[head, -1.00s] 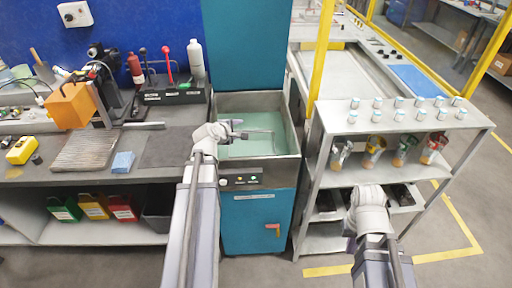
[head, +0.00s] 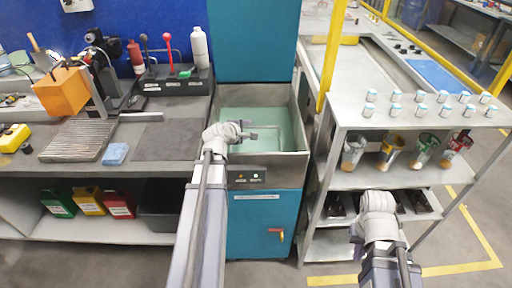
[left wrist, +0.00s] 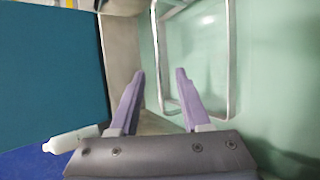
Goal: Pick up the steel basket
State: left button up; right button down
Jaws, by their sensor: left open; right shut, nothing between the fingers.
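The steel basket shows as a thin bright metal frame in the left wrist view (left wrist: 233,60), against the pale green of the tank. In the head view it is only a faint thin outline inside the green tank (head: 297,112), partly hidden by my left gripper. My left gripper (head: 246,134) is over the tank's left part. Its fingers are open in the left wrist view (left wrist: 160,75), and one bar of the frame shows between the fingertips; I cannot tell the depth gap. My right gripper (head: 358,238) is empty in front of the shelf rack, its fingers small and partly hidden.
A grey shelf rack (head: 345,110) with small jars and several cups stands right of the tank. A workbench (head: 225,100) with an orange block (head: 62,92) stands left. A teal panel (head: 255,40) rises behind the tank. A yellow post (head: 335,50) stands between tank and rack.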

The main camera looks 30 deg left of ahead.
pick_arm(q)
jog(key=b+x, duration=0.1)
jog(key=x, duration=0.1)
jog(key=b+x, duration=0.1)
jog(key=x, duration=0.2)
jog(key=b+x, duration=0.1)
jog(key=x, duration=0.1)
jog(key=shift+w+a+f, duration=0.1)
jog(key=shift+a, duration=0.25)
jog(key=shift+c, duration=0.4)
grip_shut()
dwell(0.7)
